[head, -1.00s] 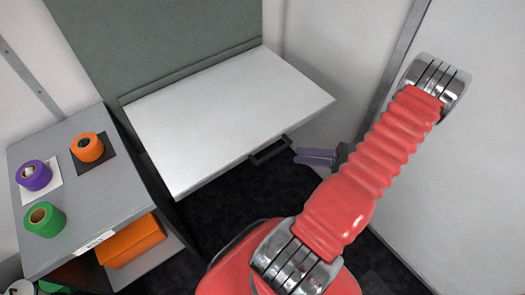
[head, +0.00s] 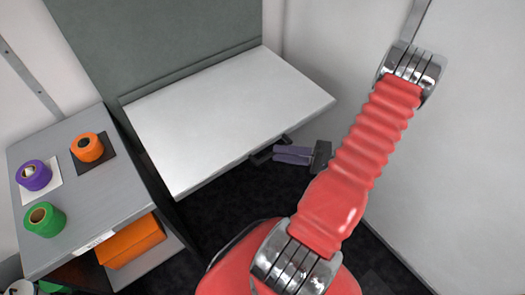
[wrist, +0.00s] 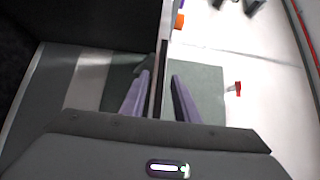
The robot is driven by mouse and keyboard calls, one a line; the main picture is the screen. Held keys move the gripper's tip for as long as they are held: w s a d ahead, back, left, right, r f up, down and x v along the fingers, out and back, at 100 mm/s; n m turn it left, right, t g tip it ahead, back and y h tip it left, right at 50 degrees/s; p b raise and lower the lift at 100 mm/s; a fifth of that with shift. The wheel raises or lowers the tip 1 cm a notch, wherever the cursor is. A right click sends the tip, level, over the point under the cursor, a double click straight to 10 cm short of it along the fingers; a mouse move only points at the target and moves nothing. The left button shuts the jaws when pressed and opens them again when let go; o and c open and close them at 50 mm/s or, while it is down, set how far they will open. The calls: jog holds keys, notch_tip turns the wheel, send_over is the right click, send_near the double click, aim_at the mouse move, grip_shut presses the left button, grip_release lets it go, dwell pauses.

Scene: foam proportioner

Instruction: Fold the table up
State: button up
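The table (head: 230,115) is a white flat top, lying level and hinged along its back edge to a grey-green panel (head: 160,40). A dark bar handle (head: 262,157) sits on its front edge, toward the right. My gripper (head: 274,155), with two purple fingers, is at the handle's right part, just off the front edge. In the wrist view my gripper (wrist: 159,74) has its fingers apart, with a thin upright strip running between them. I cannot tell whether either finger touches the handle, as its right part is partly hidden.
A grey cabinet (head: 130,187) stands left, with purple (head: 34,176), orange (head: 87,148) and green (head: 44,219) rolls on top and an orange box (head: 134,240) on its shelf. A white wall (head: 460,150) closes the right side. The dark floor (head: 240,205) before the table is clear.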

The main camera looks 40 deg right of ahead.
aim_at(255, 151)
jog(key=shift+x, duration=3.45)
jog(key=shift+c, duration=0.3)
jog(key=shift+s, duration=0.1)
grip_shut()
jog(key=shift+f, duration=0.1)
